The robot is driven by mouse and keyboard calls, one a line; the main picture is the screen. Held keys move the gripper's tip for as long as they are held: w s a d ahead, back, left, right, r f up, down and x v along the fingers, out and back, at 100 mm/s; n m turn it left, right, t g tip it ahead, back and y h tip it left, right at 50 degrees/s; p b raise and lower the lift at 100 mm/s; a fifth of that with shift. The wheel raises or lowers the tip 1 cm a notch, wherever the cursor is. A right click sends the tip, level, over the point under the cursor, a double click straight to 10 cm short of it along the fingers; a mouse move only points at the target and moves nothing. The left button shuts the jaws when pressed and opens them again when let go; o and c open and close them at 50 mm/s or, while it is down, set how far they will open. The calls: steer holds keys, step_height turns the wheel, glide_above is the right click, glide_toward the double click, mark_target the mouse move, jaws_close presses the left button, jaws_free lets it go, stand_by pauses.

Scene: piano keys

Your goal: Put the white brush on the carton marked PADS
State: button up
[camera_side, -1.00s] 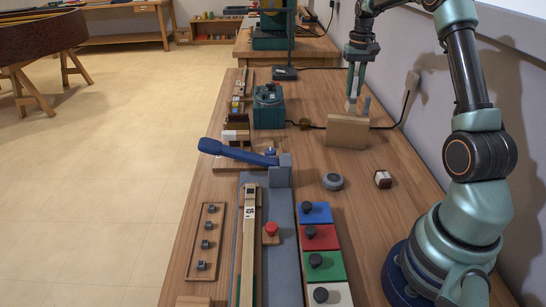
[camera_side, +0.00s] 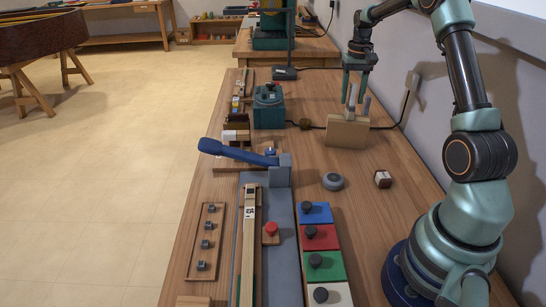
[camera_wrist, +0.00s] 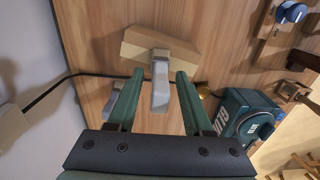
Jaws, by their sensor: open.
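In the wrist view the pale handle (camera_wrist: 160,84) lies between my two spread fingers, with gaps visible at both sides. My gripper (camera_side: 354,88) is open, pointing down above the block, and also shows in the wrist view (camera_wrist: 160,76). The brush's lower end is hidden in or behind the block. I cannot make out a carton marked PADS or any readable lettering for it.
A second grey handle (camera_side: 366,105) stands close beside the pale one.

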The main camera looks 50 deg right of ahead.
step_height(320, 180, up, 12)
steer(key=shift+r, duration=0.1)
steer(key=s+a+r+n+t+h, duration=0.1)
steer(key=a+r+n, duration=0.1)
steer(key=a, duration=0.7)
steer(key=s+a+r+n+t, duration=0.1)
steer(key=a+r+n+t, duration=0.15)
steer(key=a, duration=0.75)
steer(key=s+a+f+n+t, duration=0.1)
steer(key=s+a+f+n, duration=0.1)
steer(key=a, duration=0.4)
steer(key=s+a+f+n+t+y, duration=0.1)
steer(key=s+a+f+n, duration=0.1)
steer(key=s+a+f, duration=0.2)
steer(key=s+a, duration=0.2)
steer(key=a, duration=0.1)
steer(key=shift+s, duration=0.35)
